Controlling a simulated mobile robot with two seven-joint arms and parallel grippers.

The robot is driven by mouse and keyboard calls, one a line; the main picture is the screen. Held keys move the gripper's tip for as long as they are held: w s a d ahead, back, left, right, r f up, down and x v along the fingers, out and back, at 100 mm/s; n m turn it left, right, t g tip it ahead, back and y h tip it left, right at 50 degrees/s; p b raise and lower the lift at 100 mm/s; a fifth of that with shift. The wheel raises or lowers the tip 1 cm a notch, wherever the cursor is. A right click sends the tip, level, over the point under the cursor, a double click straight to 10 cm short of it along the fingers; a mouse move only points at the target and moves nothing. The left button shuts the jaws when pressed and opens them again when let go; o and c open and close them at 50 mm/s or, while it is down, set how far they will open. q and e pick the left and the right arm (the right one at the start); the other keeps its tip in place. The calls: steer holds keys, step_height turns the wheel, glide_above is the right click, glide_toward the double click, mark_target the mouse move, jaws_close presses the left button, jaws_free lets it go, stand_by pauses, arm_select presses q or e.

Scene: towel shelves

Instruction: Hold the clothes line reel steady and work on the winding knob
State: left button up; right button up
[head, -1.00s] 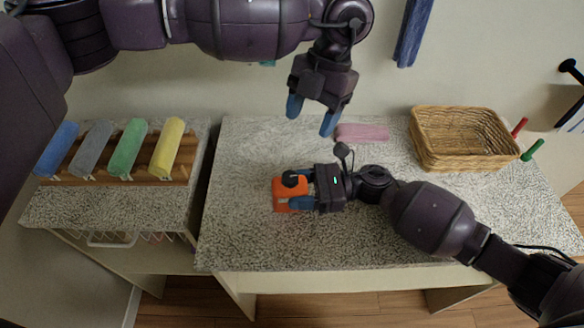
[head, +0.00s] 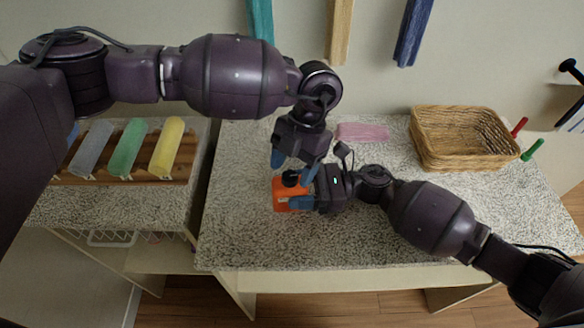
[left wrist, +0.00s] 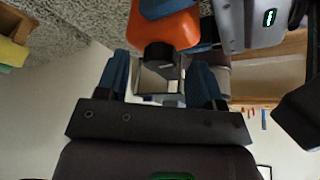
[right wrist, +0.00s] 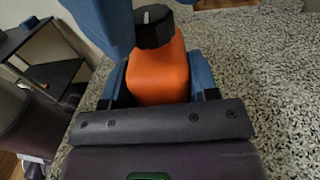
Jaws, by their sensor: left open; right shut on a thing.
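The clothes line reel (head: 283,196) is an orange box on the speckled counter. Its black winding knob (head: 291,178) sits on top; the knob also shows in the right wrist view (right wrist: 153,27) and the left wrist view (left wrist: 159,54). My right gripper (head: 298,194) is shut on the orange reel body, with a blue finger on each side in the right wrist view. My left gripper (head: 293,166) is open above the knob, its blue fingers pointing down. In the left wrist view the knob lies between and just beyond the fingertips; whether they touch it I cannot tell.
A wicker basket (head: 463,139) stands at the back right beside red and green pegs. A folded pink cloth (head: 362,132) lies behind my right gripper. Rolled towels (head: 128,148) lie on a wooden rack at left. The front of the counter (head: 310,245) is clear.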

arm_select(q)
steer(key=shift+s+a+f, duration=0.15)
steer(key=shift+f, duration=0.25)
steer(key=c, duration=0.9)
steer(key=shift+c, duration=0.2)
steer(key=shift+m, duration=0.3)
steer(key=o, duration=0.9)
steer(key=shift+o, duration=0.2)
steer(key=v, duration=1.2)
steer(key=shift+d, duration=0.2)
